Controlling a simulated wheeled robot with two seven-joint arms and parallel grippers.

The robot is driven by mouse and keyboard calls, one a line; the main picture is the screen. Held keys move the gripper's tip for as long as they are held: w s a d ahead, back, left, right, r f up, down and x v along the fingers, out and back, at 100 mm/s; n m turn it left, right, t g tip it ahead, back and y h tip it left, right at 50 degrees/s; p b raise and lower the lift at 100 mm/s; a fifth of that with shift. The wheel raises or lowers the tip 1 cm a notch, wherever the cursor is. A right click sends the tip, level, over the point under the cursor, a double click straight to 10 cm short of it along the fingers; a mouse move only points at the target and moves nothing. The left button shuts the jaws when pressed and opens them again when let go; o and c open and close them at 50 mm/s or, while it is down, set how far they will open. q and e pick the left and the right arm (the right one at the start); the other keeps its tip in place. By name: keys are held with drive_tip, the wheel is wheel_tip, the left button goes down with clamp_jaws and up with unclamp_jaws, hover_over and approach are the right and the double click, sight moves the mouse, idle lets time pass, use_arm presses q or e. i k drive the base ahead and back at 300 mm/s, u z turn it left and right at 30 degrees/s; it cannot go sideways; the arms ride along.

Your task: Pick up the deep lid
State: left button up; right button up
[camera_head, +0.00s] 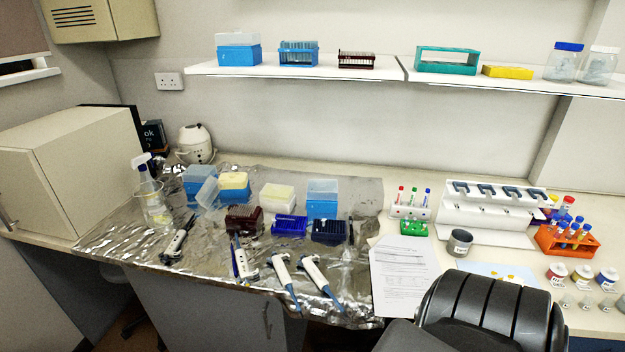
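I cannot tell for sure which lid is the deep lid. A translucent lid (207,192) sits tilted on the foil, between a blue tip box (197,173) and a yellow-topped box (234,182). A cream box with a pale top (277,197) stands to their right. Another blue box (322,208) farther right has a clear bluish lid (322,186) on it. On the left shelf, a blue box (239,55) carries a tall clear lid (237,38). Neither of my grippers shows in the head view.
Dark racks (244,218), blue racks (290,226) and several pipettes (283,275) crowd the foil (130,242). Papers (403,270) and a white pipette stand (487,215) are at right. A black ribbed object (490,305) blocks the lower right.

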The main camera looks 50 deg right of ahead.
sight(281, 194)
drive_tip(key=z, duration=0.65)
drive_tip(key=i, duration=0.75)
drive_tip(key=z, duration=0.4)
